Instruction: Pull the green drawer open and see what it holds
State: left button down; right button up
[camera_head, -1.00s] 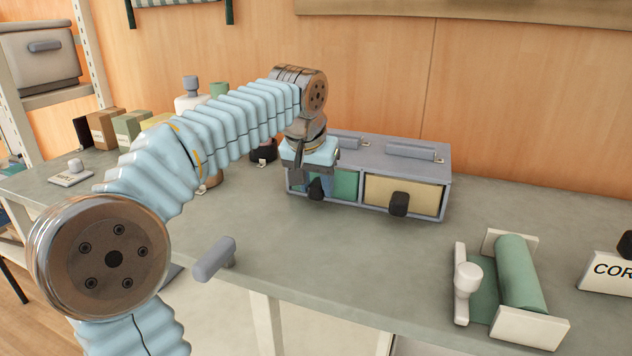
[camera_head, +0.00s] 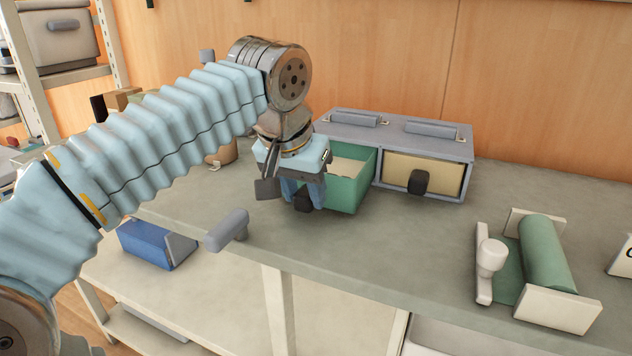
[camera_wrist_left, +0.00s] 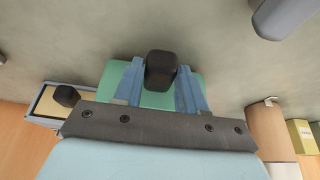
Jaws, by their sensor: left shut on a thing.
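The green drawer (camera_head: 352,190) stands pulled out of the left bay of the grey-blue drawer cabinet (camera_head: 468,165). A pale inside surface shows over its rim, but my gripper hides part of it and I cannot tell what lies within. My left gripper (camera_head: 303,198) is at the drawer's front, shut on its black knob (camera_wrist_left: 160,70). In the left wrist view the two blue fingers (camera_wrist_left: 160,88) stand on either side of the knob, with the green front (camera_wrist_left: 158,99) behind. My right gripper is not in view.
The yellow drawer (camera_head: 440,175) with its black knob is closed beside the green one. A green roll on a white holder (camera_head: 555,310) stands at the right. A grey handle (camera_head: 228,229) juts at the bench's front edge. A blue box (camera_head: 150,245) lies on the lower shelf.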

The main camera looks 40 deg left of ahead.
pick_arm(q)
jog(key=c, duration=0.7)
grip_release()
jog(key=shift+r, duration=0.1)
jog(key=p+v, duration=0.3)
jog(key=v, duration=1)
jog(key=shift+s+r, duration=0.25)
jog(key=shift+r, duration=0.05)
